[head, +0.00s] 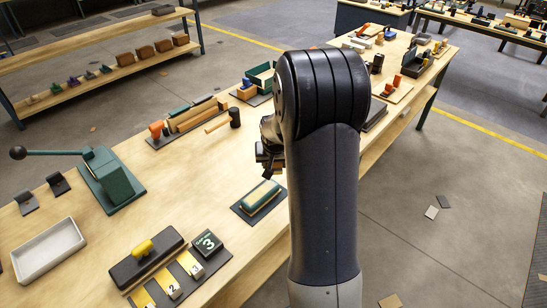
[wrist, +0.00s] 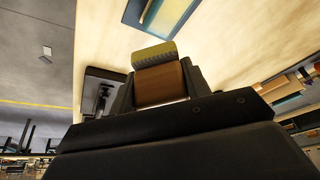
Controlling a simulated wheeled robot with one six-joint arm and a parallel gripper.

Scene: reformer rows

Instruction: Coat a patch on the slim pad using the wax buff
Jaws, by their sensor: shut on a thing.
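My gripper (wrist: 160,90) is shut on a brown block with an olive-yellow end, which I take to be the wax buff (wrist: 160,84). In the head view my gripper (head: 268,165) hangs above the bench, partly hidden behind my arm, and the block is hard to make out. A slim pad (head: 261,193), long and low with a pale top and teal sides, lies on a dark mat just below and in front of the gripper. It also shows at the top of the wrist view (wrist: 165,14), apart from the buff. I cannot make out any coated patch on it.
A mallet (head: 226,121) lies behind the pad. A green lever press (head: 108,178) and a white tray (head: 48,250) stand to the left. A black block with a yellow knob (head: 146,258) and numbered plates are in front. Bare wood surrounds the pad's mat.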

